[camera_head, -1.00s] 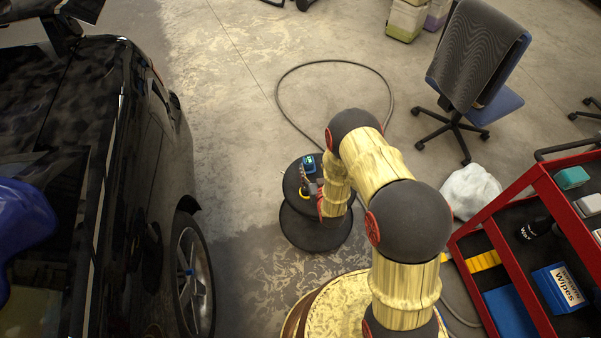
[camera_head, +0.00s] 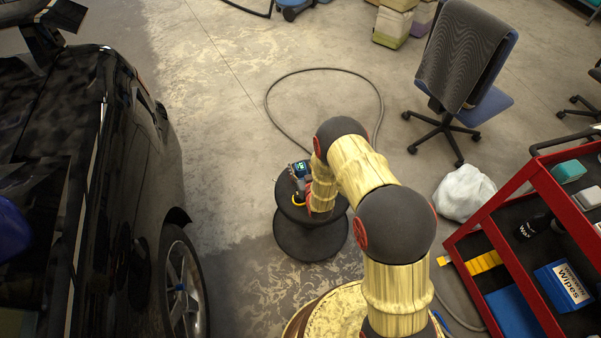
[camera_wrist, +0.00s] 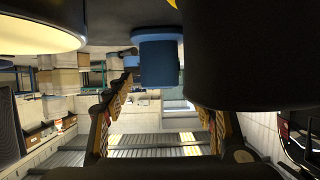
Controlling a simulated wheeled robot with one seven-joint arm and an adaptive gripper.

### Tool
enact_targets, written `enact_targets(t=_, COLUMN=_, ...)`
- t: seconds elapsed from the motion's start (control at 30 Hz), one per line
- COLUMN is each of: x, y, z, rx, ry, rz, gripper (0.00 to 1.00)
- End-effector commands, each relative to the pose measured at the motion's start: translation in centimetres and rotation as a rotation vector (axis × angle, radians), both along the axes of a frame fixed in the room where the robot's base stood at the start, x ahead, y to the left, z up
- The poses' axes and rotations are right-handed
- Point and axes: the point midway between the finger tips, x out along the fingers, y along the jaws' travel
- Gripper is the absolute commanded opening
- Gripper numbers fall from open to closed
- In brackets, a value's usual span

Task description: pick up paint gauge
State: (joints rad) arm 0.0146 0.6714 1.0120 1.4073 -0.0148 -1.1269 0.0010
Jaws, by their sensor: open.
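The paint gauge (camera_head: 300,168), a small blue device with a lit greenish screen, stands on the black round top of a stool (camera_head: 310,243). My gripper (camera_head: 304,188) is low over the stool top, close beside the gauge, and my arm hides part of it. In the wrist view my gripper (camera_wrist: 163,104) is open, with one finger on each side. A blue body (camera_wrist: 160,60), apparently the gauge, shows between and beyond the fingers. I cannot tell whether either finger touches it.
A black car (camera_head: 120,180) stands on the left. A red cart (camera_head: 545,185) with wipes and bottles is at right, near a white bag (camera_head: 464,193). A hose (camera_head: 325,70) loops behind the stool.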

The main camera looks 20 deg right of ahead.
Motion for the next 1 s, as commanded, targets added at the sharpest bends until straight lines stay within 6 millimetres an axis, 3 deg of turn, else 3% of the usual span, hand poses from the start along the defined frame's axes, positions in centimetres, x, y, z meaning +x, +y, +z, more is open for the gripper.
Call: enact_targets(t=1.0, x=-0.01, y=0.00, z=0.07, rx=0.000, ry=-0.001, rz=0.000, gripper=0.02)
